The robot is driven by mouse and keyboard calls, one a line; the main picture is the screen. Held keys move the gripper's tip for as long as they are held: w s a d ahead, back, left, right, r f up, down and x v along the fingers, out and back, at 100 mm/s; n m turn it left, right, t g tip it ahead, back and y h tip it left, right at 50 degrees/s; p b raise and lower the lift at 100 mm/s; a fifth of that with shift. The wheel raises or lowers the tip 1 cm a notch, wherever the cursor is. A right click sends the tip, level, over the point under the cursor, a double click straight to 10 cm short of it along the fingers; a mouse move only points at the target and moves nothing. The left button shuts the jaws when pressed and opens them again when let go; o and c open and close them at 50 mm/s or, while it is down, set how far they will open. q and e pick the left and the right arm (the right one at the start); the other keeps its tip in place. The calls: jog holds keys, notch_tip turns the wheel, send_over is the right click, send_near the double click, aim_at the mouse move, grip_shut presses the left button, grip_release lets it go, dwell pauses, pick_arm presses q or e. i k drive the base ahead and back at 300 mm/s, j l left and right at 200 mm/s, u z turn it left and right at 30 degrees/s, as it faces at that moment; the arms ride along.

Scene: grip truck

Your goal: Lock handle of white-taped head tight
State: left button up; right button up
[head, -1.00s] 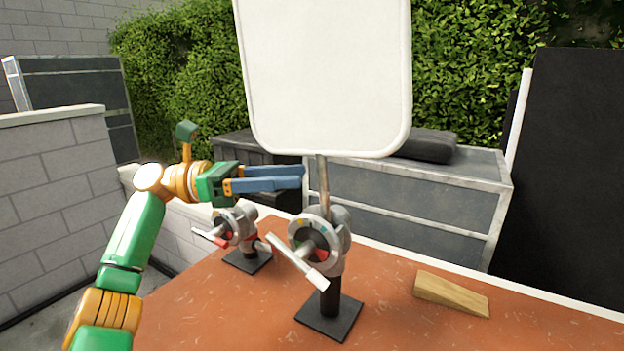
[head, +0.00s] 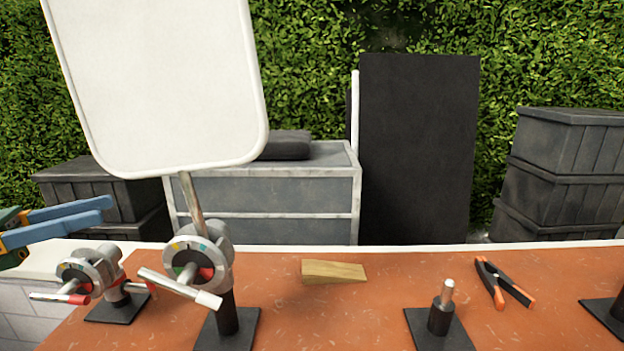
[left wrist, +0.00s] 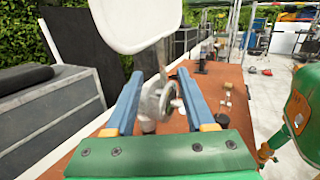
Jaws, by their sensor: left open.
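The white-taped head (head: 200,252) is a grey round grip head on a stand with a black square base. Its handle (head: 170,286) slants down to the right and ends in a white tip. The rod of a big white panel (head: 155,80) runs into this head. The head also shows in the left wrist view (left wrist: 157,103), beyond and between my fingers. My left gripper (head: 107,210) is open and empty at the left edge, left of the head and somewhat above its handle; its fingers also show in the left wrist view (left wrist: 160,74). My right gripper is not in view.
A second grip head (head: 90,268) with red-tipped handles stands close on the left. A wooden wedge (head: 333,271), a stand with a short pin (head: 440,316) and a black clamp with orange tips (head: 503,284) are on the red-brown table (head: 370,310). The panel hangs over the heads.

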aim_at(182, 286)
jog(key=k+j, duration=0.15)
jog(key=j, duration=0.2)
jog(key=k+j, duration=0.1)
jog(key=j, duration=0.2)
jog(key=k+j, duration=0.15)
jog(key=j, duration=0.2)
jog(key=k+j, duration=0.1)
jog(key=j, duration=0.25)
jog(key=k+j, duration=0.15)
jog(key=j, duration=0.2)
